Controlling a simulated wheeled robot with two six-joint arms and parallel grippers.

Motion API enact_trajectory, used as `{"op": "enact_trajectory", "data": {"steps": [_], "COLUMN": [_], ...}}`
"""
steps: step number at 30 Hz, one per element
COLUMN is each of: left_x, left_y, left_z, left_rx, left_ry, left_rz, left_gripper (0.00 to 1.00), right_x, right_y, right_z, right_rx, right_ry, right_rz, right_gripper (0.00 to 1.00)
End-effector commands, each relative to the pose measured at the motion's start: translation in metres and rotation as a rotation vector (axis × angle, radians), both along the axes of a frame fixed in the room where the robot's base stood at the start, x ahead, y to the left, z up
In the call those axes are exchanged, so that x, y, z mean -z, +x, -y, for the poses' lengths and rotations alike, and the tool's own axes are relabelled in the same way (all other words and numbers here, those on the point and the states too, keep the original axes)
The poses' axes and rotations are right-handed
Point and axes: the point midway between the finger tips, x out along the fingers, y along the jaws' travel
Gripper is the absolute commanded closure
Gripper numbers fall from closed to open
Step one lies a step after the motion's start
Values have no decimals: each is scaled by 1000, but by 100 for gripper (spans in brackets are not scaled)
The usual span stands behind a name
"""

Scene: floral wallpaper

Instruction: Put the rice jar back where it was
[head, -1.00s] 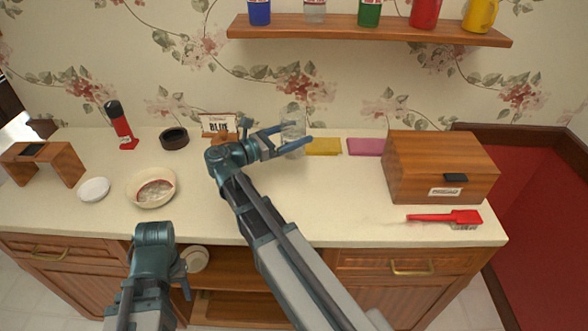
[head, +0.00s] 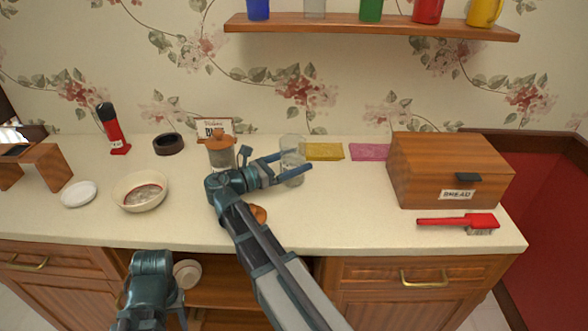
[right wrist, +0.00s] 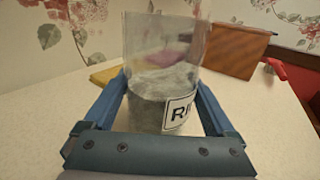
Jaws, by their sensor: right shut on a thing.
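The rice jar (head: 292,146) is a clear glass cylinder with greyish contents in its lower part. My right gripper (head: 293,165) is shut around it, one finger on each side. In the right wrist view the jar (right wrist: 160,95) stands upright between the blue fingers (right wrist: 160,110), and part of a label reading "RI" shows.
A lidded jar (head: 220,153) and a sign card stand left of the rice jar. Yellow (head: 323,151) and pink (head: 369,151) cloths lie to its right, then a wooden bread box (head: 450,170) and red brush (head: 455,221). A bowl (head: 140,190) is left. A shelf (head: 370,27) hangs above.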

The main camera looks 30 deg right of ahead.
Motion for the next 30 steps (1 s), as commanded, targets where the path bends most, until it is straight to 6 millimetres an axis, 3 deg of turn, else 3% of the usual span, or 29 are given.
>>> {"op": "enact_trajectory", "data": {"steps": [12, 13, 14, 23, 30], "left_x": [6, 4, 4, 0, 1], "left_y": [0, 0, 0, 0, 0], "left_z": [0, 0, 0, 0, 0], "left_rx": [0, 0, 0, 0, 0], "left_ry": [0, 0, 0, 0, 0], "left_rz": [0, 0, 0, 0, 0], "left_gripper": [50, 50, 50, 50, 50], "right_x": [5, 4, 4, 0, 1], "right_y": [0, 0, 0, 0, 0], "right_z": [0, 0, 0, 0, -40], "right_rx": [0, 0, 0, 0, -5], "right_ry": [-2, 0, 0, 0, 0], "right_rz": [0, 0, 0, 0, 0], "right_gripper": [100, 4, 0, 0, 0]}}
